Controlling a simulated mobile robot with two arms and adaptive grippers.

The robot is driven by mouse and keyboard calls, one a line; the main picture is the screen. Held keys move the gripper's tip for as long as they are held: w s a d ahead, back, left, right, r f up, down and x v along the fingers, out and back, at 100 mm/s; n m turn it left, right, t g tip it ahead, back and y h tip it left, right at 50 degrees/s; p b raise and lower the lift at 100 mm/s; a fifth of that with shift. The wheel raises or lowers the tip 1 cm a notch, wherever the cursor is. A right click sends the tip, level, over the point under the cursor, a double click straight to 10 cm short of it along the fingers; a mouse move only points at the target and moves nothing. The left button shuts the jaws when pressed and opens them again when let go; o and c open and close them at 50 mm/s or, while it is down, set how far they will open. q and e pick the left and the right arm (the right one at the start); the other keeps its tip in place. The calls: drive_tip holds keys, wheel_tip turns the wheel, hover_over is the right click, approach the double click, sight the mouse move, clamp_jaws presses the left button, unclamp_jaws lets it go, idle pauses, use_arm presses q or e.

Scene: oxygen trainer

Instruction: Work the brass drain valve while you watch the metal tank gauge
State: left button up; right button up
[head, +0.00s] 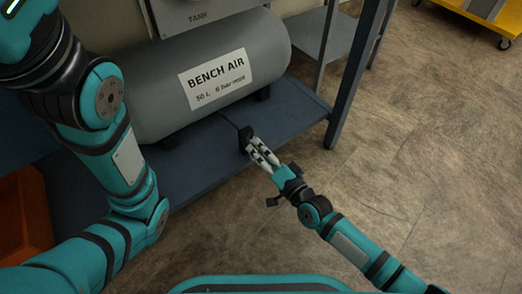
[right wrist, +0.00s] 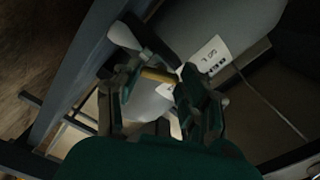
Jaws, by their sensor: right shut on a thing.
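The brass drain valve shows as a short yellow bar (right wrist: 158,75) between the fingers of my right gripper in the right wrist view. My right gripper (right wrist: 160,85) is shut on it; the same gripper (head: 258,150) shows in the head view at the low front side of the grey tank (head: 160,105). In the head view the fingers hide the brass, and a dark part shows at their tips. The tank's label reads BENCH AIR. The metal tank gauge cannot be seen in either view. My left arm is at the left in the head view, its gripper out of sight.
The tank lies on a blue shelf (head: 215,172) with an upright post (head: 355,75) at its right. A panel marked TANK (head: 200,17) is above. A yellow cart (head: 485,15) stands far right, and an orange bin (head: 22,215) at left. The floor at right is clear.

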drive_tip(key=o, duration=1.2)
drive_tip(key=shift+c, duration=0.2)
drive_tip(key=v, duration=1.2)
